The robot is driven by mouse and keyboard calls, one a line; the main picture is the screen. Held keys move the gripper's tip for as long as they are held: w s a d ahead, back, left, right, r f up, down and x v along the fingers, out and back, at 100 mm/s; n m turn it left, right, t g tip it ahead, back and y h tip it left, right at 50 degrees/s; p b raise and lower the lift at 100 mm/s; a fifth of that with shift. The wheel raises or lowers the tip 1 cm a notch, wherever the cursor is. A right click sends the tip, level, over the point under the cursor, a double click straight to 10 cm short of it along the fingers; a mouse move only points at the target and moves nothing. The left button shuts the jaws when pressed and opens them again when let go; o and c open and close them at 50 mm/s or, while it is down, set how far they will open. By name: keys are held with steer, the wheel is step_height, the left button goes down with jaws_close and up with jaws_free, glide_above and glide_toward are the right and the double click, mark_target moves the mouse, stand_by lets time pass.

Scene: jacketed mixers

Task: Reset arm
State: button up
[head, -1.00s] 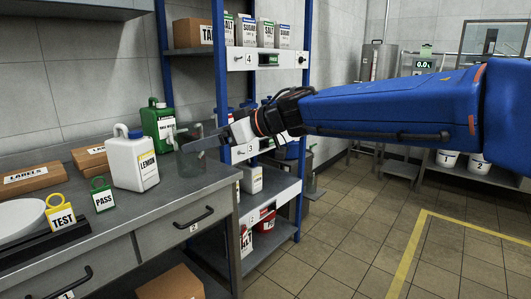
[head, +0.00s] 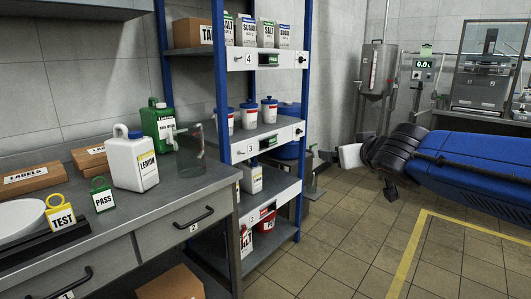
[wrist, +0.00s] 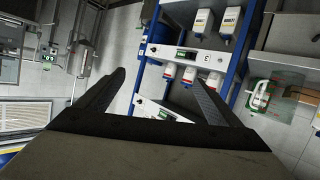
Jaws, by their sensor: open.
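My gripper (wrist: 158,92) is open in the wrist view, its two dark fingers spread apart with nothing between them. In the head view my blue arm reaches in from the right, and only part of my gripper (head: 349,157) shows as a pale piece at the arm's end, over the floor to the right of the shelf rack. The clear jug (head: 191,150) stands on the grey counter behind the lemon bottle, apart from my gripper. It also shows in the wrist view as a clear vessel (wrist: 272,93) at the right.
A blue-framed shelf rack (head: 222,95) with several containers stands beside the counter (head: 170,212). The counter holds a lemon bottle (head: 133,158), a green jug (head: 158,124) and PASS (head: 103,196) and TEST (head: 62,215) tags. A steel tank (head: 378,70) stands behind. Floor (head: 335,235) ahead is clear.

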steer(key=s+d+f+m+g+h, duration=0.3)
steer(key=s+d+f+g, duration=0.2)
steer(key=s+d+f, duration=0.65)
steer(key=s+a+f+g+y, duration=0.1)
steer(key=s+a+f+g, duration=0.1)
steer(key=s+f, duration=0.4)
steer(key=s+a+f+g+y, duration=0.1)
steer(key=s+f+g, duration=0.1)
steer(key=s+f, duration=0.4)
steer(key=s, duration=0.4)
steer(key=shift+a+f+n+g, duration=0.3)
steer(key=shift+a, duration=0.1)
steer(key=shift+s, duration=0.1)
